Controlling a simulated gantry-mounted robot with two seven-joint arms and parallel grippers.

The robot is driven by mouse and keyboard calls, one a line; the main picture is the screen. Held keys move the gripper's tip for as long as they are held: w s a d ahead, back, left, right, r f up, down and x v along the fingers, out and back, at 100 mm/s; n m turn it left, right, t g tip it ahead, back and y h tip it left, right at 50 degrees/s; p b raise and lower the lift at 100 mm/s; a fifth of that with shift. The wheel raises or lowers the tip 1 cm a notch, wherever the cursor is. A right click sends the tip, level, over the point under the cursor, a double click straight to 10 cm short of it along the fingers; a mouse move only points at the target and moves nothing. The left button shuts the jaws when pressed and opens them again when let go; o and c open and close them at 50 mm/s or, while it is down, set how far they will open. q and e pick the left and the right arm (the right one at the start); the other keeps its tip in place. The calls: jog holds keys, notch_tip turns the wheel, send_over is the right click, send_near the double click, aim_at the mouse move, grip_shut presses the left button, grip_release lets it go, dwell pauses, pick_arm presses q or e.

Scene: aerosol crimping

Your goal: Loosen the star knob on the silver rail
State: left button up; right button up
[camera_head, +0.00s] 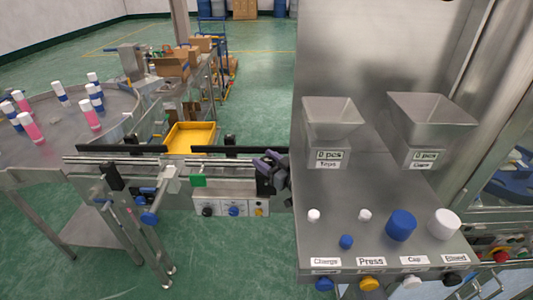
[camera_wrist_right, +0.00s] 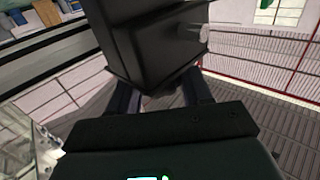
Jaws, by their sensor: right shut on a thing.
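The silver rail (camera_head: 130,160) runs across the middle of the head view, from the round table to the steel cabinet. My right gripper (camera_head: 271,163) is dark and sits at the rail's right end, against a black block-like part (camera_head: 264,182). In the right wrist view the black part (camera_wrist_right: 150,40) fills the top middle, and the fingers of my right gripper (camera_wrist_right: 160,95) close at its lower end. The fingertips and what lies between them are hidden. I cannot make out the star knob's shape there. My left gripper is not in view.
A blue knob (camera_head: 150,217) hangs below the rail's left part. A small control box (camera_head: 232,208) is under the rail. A yellow bin (camera_head: 191,137) stands behind it. The steel cabinet (camera_head: 380,190) with hoppers and buttons is close on the right.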

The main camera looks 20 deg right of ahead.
jog(key=shift+n+g+y+p, duration=0.5)
jog(key=shift+n+g+y, duration=0.2)
jog(key=shift+n+y, duration=0.45)
jog(key=shift+y, duration=0.35)
jog(key=o, duration=1)
jog(key=shift+c, duration=0.2)
jog(key=p+v, duration=0.1)
jog(key=v, duration=0.9)
jog(key=shift+s+d, duration=0.25)
jog(key=shift+s, duration=0.05)
